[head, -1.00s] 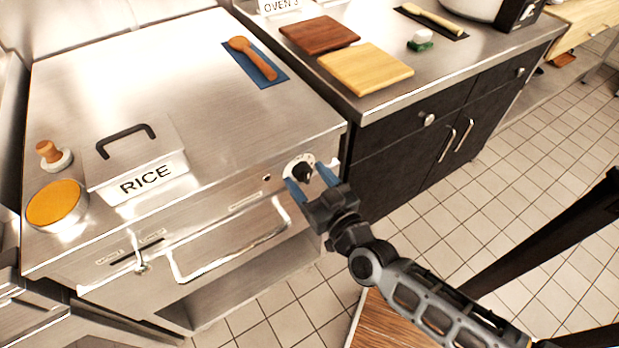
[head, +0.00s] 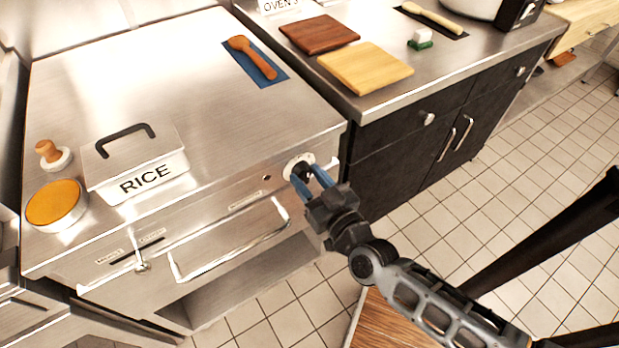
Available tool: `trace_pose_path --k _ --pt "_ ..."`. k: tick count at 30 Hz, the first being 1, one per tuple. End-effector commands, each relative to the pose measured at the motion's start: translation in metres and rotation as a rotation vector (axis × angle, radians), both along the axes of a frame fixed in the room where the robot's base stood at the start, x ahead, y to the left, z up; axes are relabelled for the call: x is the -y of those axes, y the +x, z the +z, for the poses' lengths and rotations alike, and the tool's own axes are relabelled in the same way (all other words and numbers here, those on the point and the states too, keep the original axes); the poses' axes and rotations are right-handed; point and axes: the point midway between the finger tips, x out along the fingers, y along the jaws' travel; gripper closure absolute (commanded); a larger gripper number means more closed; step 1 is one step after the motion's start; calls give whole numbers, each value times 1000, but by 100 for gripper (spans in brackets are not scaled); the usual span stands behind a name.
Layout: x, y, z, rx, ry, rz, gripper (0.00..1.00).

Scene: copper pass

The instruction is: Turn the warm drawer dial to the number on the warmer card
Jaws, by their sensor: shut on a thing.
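The warm drawer dial (head: 293,161) is a black knob on a pale round plate, on the front panel of the steel counter, near its right corner. My gripper (head: 307,175) is at the dial, its blue fingers shut on the black knob. The fingers partly cover the knob, and its pointer and the plate's marks are too small to read. A white card (head: 279,6) at the top edge carries partly cut-off lettering that looks like "OVEN" and a digit I cannot read surely.
Below the dial is the drawer with a long bar handle (head: 232,245). A lidded RICE pan (head: 140,172), an orange-topped round tin (head: 57,204) and a wooden spoon (head: 254,58) are on the steel top. Two boards (head: 366,68) lie on the dark cabinet's counter.

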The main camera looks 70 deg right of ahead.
Motion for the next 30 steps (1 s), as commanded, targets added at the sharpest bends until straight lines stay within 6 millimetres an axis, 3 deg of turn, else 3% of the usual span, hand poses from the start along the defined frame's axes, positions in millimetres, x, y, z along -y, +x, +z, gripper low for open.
trace_pose_path --k 30 --pt "0 0 -1 407 602 0 88"
